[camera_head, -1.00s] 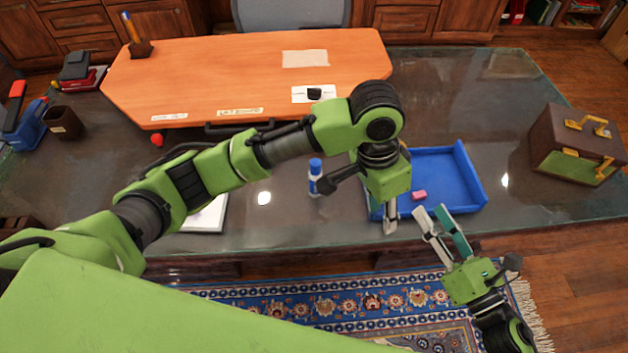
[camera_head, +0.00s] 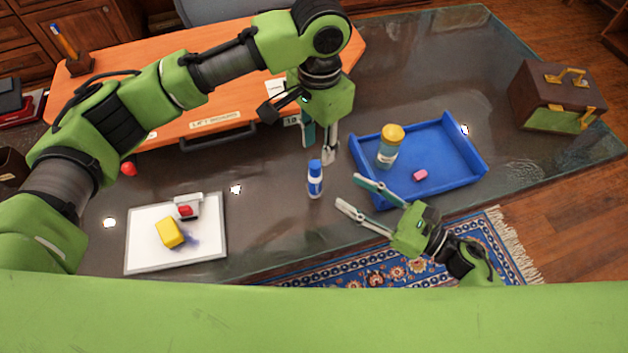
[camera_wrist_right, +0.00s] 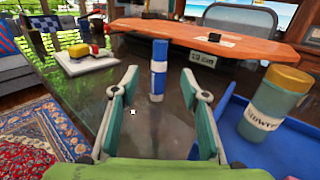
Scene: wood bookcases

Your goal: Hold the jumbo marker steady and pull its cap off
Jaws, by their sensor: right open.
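The jumbo marker (camera_head: 315,182) stands upright on the glass desk, with a blue cap on top and a blue and white body. In the right wrist view the marker (camera_wrist_right: 158,72) stands ahead, in line with the gap between the fingers. My right gripper (camera_head: 347,190) is open, its fingertips just right of the marker and apart from it. Both right fingers also show in the wrist view (camera_wrist_right: 158,88). My left gripper (camera_head: 319,154) hangs above and behind the marker, fingers pointing down and spread apart, with nothing between them.
A blue tray (camera_head: 468,156) right of the marker holds a yellow-lidded jar (camera_head: 389,150) and a pink eraser (camera_head: 420,175). A whiteboard (camera_head: 150,250) with a yellow sponge (camera_head: 170,233) lies to the left. An orange raised board (camera_head: 200,100) stands behind. A case (camera_head: 550,100) is far right.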

